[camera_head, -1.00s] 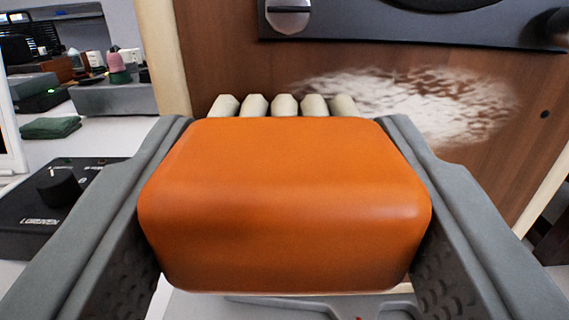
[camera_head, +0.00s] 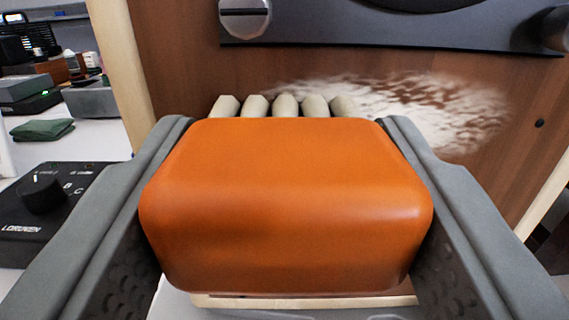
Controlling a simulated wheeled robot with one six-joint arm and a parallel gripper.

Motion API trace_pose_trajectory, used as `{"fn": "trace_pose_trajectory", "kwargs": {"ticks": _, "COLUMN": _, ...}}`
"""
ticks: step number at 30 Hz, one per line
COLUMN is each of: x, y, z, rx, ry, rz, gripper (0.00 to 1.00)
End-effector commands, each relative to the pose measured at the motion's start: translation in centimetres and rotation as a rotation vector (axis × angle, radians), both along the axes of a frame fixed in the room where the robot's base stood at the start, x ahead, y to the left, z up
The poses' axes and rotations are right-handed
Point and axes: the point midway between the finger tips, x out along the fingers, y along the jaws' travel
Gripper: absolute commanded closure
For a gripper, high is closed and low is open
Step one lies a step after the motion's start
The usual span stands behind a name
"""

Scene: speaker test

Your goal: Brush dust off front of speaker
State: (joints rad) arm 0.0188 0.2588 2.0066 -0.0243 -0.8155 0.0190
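My gripper (camera_head: 285,210) is shut on the orange block-shaped handle of a brush (camera_head: 285,190), one grey finger on each side. The brush's pale, thick bristle tufts (camera_head: 285,106) show beyond the handle and point toward the speaker. The speaker (camera_head: 180,60) has a brown wood-grain front with a pale edge on its left. A white patch of dust (camera_head: 440,105) lies on the front, right of the tufts and partly behind them. I cannot tell whether the tufts touch the front.
A dark grey plate with a screw (camera_head: 400,28) crosses the upper speaker front. A black box with a knob (camera_head: 45,200) stands at the left. A folded green cloth (camera_head: 42,129) and grey boxes lie behind on the white table (camera_head: 100,140).

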Motion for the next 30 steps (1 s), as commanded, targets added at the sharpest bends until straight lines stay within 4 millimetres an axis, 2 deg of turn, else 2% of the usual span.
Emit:
{"fn": "trace_pose_trajectory", "kwargs": {"ticks": 6, "x": -0.1, "y": -1.7, "z": 0.0, "rx": 0.0, "ry": 0.0, "rz": -0.001, "gripper": 0.74}}
{"fn": "trace_pose_trajectory", "kwargs": {"ticks": 17, "x": -0.1, "y": -3.0, "z": 0.0, "rx": 0.0, "ry": 0.0, "rz": -0.001, "gripper": 0.74}}
{"fn": "trace_pose_trajectory", "kwargs": {"ticks": 30, "x": 0.2, "y": -5.9, "z": 0.0, "rx": 0.0, "ry": 0.0, "rz": -0.001, "gripper": 0.74}}
